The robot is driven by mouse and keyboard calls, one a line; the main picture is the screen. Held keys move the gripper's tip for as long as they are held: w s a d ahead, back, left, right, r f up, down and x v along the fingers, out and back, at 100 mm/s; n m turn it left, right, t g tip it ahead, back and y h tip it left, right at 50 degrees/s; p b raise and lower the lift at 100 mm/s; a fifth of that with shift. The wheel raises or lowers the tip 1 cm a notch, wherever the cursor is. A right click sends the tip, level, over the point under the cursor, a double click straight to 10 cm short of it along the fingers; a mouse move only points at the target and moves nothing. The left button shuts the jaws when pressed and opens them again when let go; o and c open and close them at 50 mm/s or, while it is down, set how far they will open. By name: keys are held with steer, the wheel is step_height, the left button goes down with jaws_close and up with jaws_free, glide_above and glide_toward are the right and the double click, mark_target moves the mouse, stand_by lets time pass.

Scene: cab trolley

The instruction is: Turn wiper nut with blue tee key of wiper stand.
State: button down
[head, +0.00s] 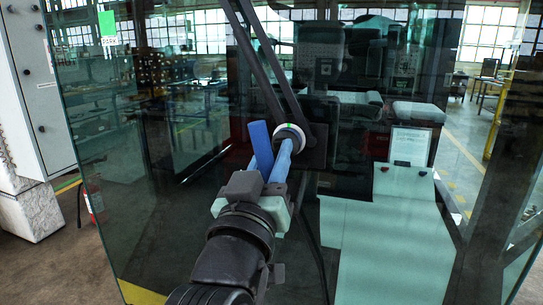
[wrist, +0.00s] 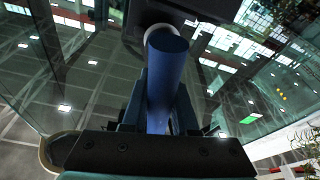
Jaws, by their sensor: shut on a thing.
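The blue tee key (head: 260,143) is held in my gripper (head: 267,188) in front of the cab glass. In the head view, one blue bar points up and another runs up to a pale collar with a green mark (head: 293,134). My gripper is shut on the key; the wrist view shows its blue shaft (wrist: 167,75) between the fingers, its far end at a pale ring (wrist: 161,35) under a dark block. The wiper arm (head: 268,75) comes down to its dark pivot (head: 316,147) beside the collar. The wiper nut is hidden, so its seating cannot be told.
The large glass pane (head: 140,170) stands close behind the key. Inside the cab are a pale console (head: 385,225) and a sign (head: 410,147). A grey cabinet (head: 42,95) stands at the left. Floor space lies at the lower left.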

steer(key=shift+w+r, duration=0.1)
steer(key=shift+r+n+p, duration=0.15)
steer(key=shift+n+p, duration=0.45)
steer(key=shift+p, duration=0.35)
steer(key=shift+n+y+p, duration=0.3)
steer(key=shift+n+p, duration=0.5)
steer(key=shift+p, duration=0.1)
steer(key=n+y+p, duration=0.1)
steer(key=n+p, duration=0.1)
steer(key=p, duration=0.1)
steer(key=shift+n, duration=0.3)
steer(key=shift+a+f+n+y+p, duration=0.1)
steer(key=shift+f+n+y+p, duration=0.2)
steer(key=shift+n+p, duration=0.3)
steer(key=shift+r, duration=0.1)
